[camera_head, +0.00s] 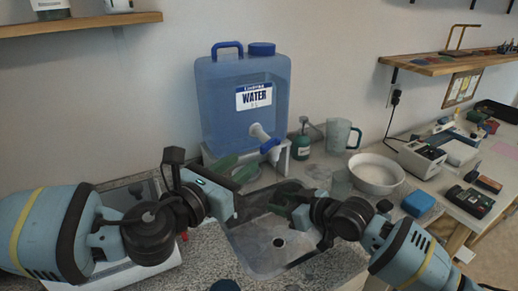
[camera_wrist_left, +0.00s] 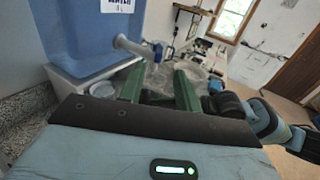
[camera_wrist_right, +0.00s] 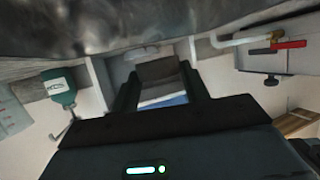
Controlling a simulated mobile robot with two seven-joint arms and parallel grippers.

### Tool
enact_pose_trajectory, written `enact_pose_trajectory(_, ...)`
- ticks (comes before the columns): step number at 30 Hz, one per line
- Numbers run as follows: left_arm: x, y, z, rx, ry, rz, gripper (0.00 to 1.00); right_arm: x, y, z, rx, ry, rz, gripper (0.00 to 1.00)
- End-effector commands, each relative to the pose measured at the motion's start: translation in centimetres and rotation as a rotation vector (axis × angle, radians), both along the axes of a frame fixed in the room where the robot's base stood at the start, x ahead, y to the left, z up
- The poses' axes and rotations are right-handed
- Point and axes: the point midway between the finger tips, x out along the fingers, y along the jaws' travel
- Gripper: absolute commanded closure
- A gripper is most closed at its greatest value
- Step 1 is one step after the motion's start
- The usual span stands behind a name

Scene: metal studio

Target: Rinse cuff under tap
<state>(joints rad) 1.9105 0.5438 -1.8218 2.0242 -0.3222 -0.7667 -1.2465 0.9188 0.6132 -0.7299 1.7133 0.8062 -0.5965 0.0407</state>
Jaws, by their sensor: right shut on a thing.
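The tap (camera_head: 262,134) is a white spout with a blue lever (camera_head: 270,146) low on the blue water container (camera_head: 222,105). In the left wrist view the tap (camera_wrist_left: 131,46) lies just past my finger tips. My left gripper (camera_head: 238,172) is open, left of and below the tap, with nothing between its green fingers (camera_wrist_left: 160,85). My right gripper (camera_head: 288,204) is low over the steel sink (camera_head: 262,262), below the tap. It is shut on a dark grey piece (camera_wrist_right: 158,70), seemingly the cuff, which shows between its fingers in the right wrist view. The cuff's full shape is hidden.
The sink sits in a speckled counter. A green pump bottle (camera_head: 303,146), a pale mug (camera_head: 340,135) and a white bowl (camera_head: 375,174) stand right of the container. A blue box (camera_head: 418,203) lies farther right. Wooden shelves (camera_head: 80,24) hang on the wall.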

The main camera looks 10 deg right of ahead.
Motion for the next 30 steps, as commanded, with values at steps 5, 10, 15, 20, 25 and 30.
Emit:
enact_pose_trajectory(5, 0.4, -0.3, 0.0, 0.001, -0.001, 0.001, 0.67, 0.0, 0.0, 0.0, 0.000, 0.000, 0.000, 0.77)
enact_pose_trajectory(10, 1.9, -1.7, 0.0, 0.001, -0.002, 0.000, 0.67, 0.0, 0.0, 0.0, 0.000, 0.000, 0.000, 0.77)
enact_pose_trajectory(15, 3.8, -3.5, 0.0, 0.001, -0.001, 0.000, 0.67, 0.0, 0.0, 0.0, 0.000, 0.000, 0.000, 0.77)
enact_pose_trajectory(20, 5.6, -5.1, 0.0, 0.001, -0.001, 0.001, 0.67, 0.0, 0.0, 0.0, 0.000, 0.000, 0.000, 0.77)
enact_pose_trajectory(25, 7.2, -6.6, 0.0, 0.001, -0.002, 0.001, 0.67, 0.0, 0.0, 0.0, 0.000, 0.000, 0.000, 0.77)
enact_pose_trajectory(30, 8.3, -7.6, 0.0, -0.001, -0.001, 0.001, 0.67, 0.0, 0.0, 0.0, 0.000, 0.000, 0.000, 0.77)
